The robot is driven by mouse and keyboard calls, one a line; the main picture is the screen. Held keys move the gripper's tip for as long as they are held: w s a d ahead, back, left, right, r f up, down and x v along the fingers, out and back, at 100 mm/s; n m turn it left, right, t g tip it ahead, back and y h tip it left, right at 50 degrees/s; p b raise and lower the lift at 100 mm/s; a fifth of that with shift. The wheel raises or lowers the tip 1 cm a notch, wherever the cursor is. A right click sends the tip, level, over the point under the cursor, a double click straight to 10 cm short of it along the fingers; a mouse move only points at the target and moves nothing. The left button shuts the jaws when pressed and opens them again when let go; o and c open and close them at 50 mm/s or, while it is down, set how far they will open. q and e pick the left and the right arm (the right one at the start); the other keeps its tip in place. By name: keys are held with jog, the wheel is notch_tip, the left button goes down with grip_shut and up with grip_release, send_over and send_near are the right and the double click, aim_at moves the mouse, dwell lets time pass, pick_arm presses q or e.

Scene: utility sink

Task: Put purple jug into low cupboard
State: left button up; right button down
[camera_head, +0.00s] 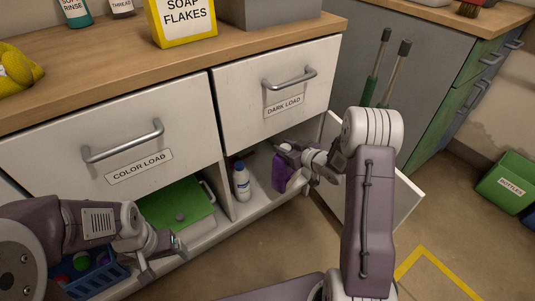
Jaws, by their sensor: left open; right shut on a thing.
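The purple jug (279,174) is at the low cupboard (257,206), inside its open front, on the right side. My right gripper (287,152) is shut on the purple jug near its top and partly hides it. I cannot tell whether the jug's base touches the cupboard floor. The cupboard door (405,200) stands open on the right, partly behind my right arm. My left gripper (160,262) is open and empty at the lower left, in front of the cupboard.
A green board (180,208) lies in the left compartment. A blue basket (95,276) with small coloured things is at the lower left. Two drawers with handles are above, under the wooden counter (120,68). A green bin (508,180) stands far right.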

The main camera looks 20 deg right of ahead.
jog(key=p+x, duration=0.2)
jog(key=shift+w+r, duration=0.1)
jog(key=shift+w, duration=0.4)
jog(key=w+a+f+b, duration=0.2)
jog(key=w+f+b, duration=0.5)
jog(key=f+b, duration=0.1)
jog(key=shift+f, duration=0.5)
jog(key=c, duration=1.3)
grip_release()
jog(key=shift+f, duration=0.25)
jog(key=o, duration=0.3)
jog(key=shift+o, duration=0.2)
jog(key=shift+r, duration=0.1)
